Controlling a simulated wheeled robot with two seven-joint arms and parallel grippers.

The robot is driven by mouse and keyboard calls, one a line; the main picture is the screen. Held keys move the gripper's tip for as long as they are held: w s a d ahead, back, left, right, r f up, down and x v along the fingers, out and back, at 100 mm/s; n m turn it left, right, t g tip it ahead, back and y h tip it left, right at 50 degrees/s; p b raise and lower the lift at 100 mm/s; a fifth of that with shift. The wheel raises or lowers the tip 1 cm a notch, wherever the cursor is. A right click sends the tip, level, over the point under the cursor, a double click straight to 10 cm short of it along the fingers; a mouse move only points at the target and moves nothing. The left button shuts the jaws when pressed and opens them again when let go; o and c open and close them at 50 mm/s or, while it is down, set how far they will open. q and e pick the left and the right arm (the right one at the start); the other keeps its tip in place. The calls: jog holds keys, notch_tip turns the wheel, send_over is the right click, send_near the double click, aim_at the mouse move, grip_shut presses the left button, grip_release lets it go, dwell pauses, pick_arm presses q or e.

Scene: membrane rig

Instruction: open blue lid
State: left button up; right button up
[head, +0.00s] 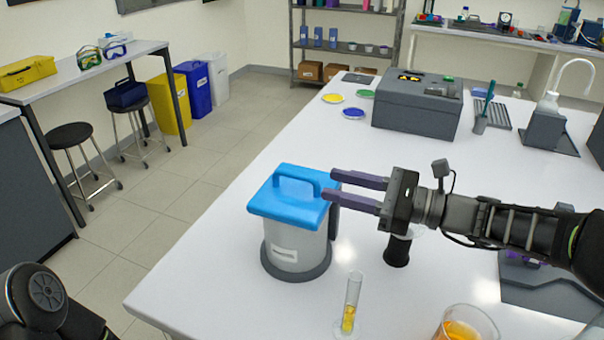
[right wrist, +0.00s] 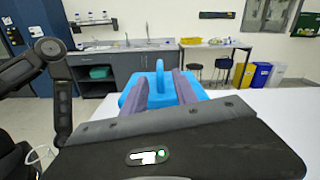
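A grey canister (head: 296,242) with a dark base stands near the left edge of the white table. Its blue lid (head: 289,202) sits on top, with an arched handle (head: 299,177) standing up. My right gripper (head: 331,183) is open, its two purple fingers pointing left at the lid's right side. In the right wrist view, the lid (right wrist: 191,94) and its upright handle (right wrist: 158,79) show ahead, between the two fingers (right wrist: 160,98). The handle is not gripped. Whether the fingertips touch the lid I cannot tell. My left gripper is not in view; only part of my left arm shows at lower left.
A glass tube (head: 350,303) with yellow liquid and a beaker (head: 466,326) of orange liquid stand in front. A dark stand (head: 397,247) is beneath my right gripper. A grey machine (head: 418,105) and small coloured dishes (head: 353,113) are farther back. The table behind the canister is clear.

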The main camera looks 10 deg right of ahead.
aim_at(302, 174)
jog(key=p+x, duration=0.1)
jog(key=x, duration=0.6)
jog(key=shift+w+a, duration=0.25)
jog(key=shift+a, duration=0.05)
jog(key=shift+c, duration=0.4)
grip_shut()
dwell(0.8)
